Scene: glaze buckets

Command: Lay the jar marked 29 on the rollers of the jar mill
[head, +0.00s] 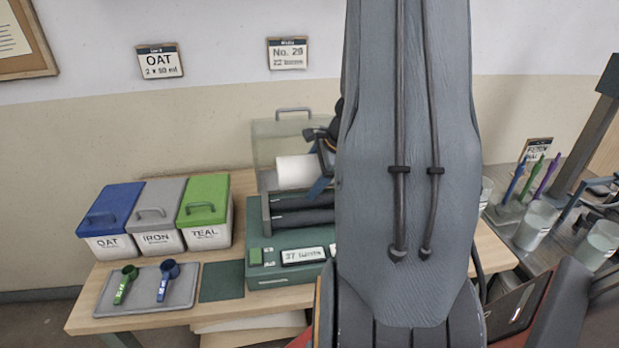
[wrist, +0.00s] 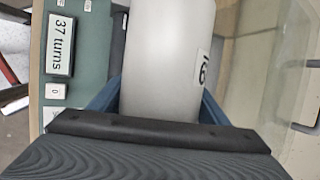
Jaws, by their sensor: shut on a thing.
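The jar is a plain white cylinder (head: 296,172), held on its side above the jar mill's (head: 288,262) dark rollers (head: 303,208) in the head view. My arm hides the mill's right part. Whether the jar touches the rollers cannot be told.
A clear cover with a handle (head: 293,112) stands behind the rollers. The mill's display (wrist: 61,45) reads 37 turns. Blue, grey and green lidded buckets (head: 156,240) and a tray with two scoops (head: 147,300) are at left.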

